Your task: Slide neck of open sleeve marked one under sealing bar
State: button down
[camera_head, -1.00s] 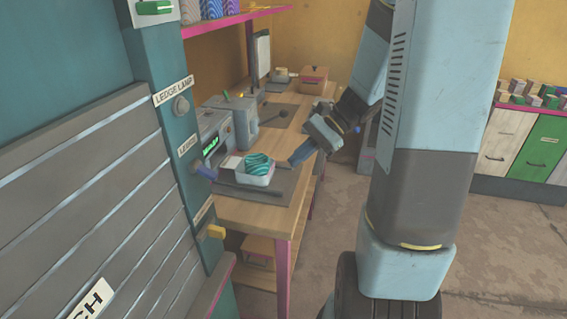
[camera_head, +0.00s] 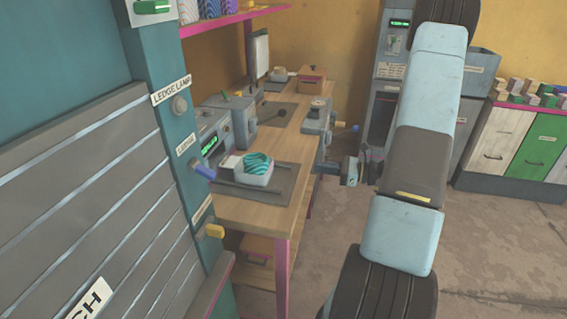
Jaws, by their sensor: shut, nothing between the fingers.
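A white tray (camera_head: 241,179) holding a teal striped bundle sits on the grey mat (camera_head: 281,180) at the bench's near end. No mark "one" is readable, and I cannot pick out the sleeve for certain. My gripper (camera_head: 350,171) is shut and empty, small in view, just off the bench's right edge, right of the tray and apart from it.
A grey machine with a green display (camera_head: 210,146) stands behind the tray. Another grey device (camera_head: 317,118) stands on the bench's right edge. A wooden box (camera_head: 312,80) is farther back. The teal post (camera_head: 178,110) and slatted shutter (camera_head: 85,190) fill the left. Floor is open at right.

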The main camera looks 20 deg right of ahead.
aim_at(273, 161)
jog(key=shift+m+t, duration=0.3)
jog(key=shift+t, duration=0.1)
jog(key=x, duration=0.9)
jog(key=f+x, duration=0.1)
jog(key=x, duration=0.3)
jog(key=shift+w+a, duration=0.15)
jog(key=shift+w, duration=0.2)
jog(key=x, duration=0.7)
jog(key=shift+w+a, duration=0.1)
jog(key=shift+a, duration=0.2)
